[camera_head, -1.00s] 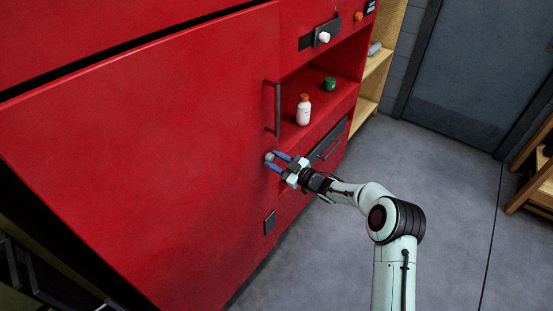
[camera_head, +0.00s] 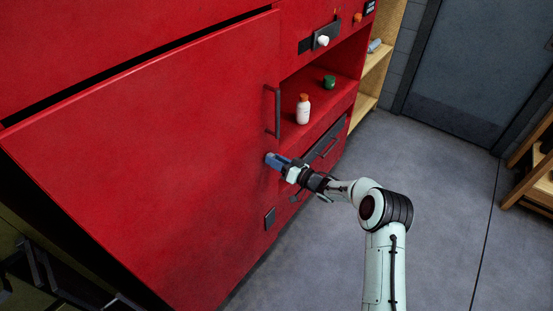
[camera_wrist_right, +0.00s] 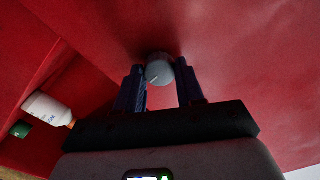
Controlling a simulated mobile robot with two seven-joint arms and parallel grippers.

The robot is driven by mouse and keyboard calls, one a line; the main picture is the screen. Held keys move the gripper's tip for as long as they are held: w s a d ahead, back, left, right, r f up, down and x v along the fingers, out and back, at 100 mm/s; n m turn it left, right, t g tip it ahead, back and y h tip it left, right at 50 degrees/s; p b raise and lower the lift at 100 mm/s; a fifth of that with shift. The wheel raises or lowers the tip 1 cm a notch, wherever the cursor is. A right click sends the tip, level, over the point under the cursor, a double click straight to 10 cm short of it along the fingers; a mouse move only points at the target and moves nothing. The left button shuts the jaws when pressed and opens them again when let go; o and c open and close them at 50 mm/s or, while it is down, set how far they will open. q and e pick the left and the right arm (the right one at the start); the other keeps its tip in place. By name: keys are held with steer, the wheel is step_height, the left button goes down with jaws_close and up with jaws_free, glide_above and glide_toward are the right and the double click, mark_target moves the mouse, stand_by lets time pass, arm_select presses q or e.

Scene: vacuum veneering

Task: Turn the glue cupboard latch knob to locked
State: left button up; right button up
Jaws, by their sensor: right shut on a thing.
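The latch knob (camera_wrist_right: 160,68) is a small round grey knob with a short white mark, on the red front of the glue cupboard (camera_head: 160,130). In the right wrist view the white mark slants up to the right. My right gripper (camera_head: 271,158) is shut on the knob, with one blue finger on each side of it. My left gripper is in neither view.
A dark vertical handle (camera_head: 277,110) stands just above the knob. A white bottle with an orange cap (camera_head: 303,110) and a green jar (camera_head: 329,82) stand in the open red shelf to the right. The grey floor (camera_head: 440,180) is clear.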

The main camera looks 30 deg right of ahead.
steer(key=shift+m, duration=0.5)
stand_by(0.3)
steer(key=o, duration=1)
steer(key=shift+o, duration=0.2)
steer(key=shift+s, duration=0.1)
steer(key=v, duration=1.3)
steer(key=shift+b, duration=0.45)
steer(key=shift+f, duration=0.1)
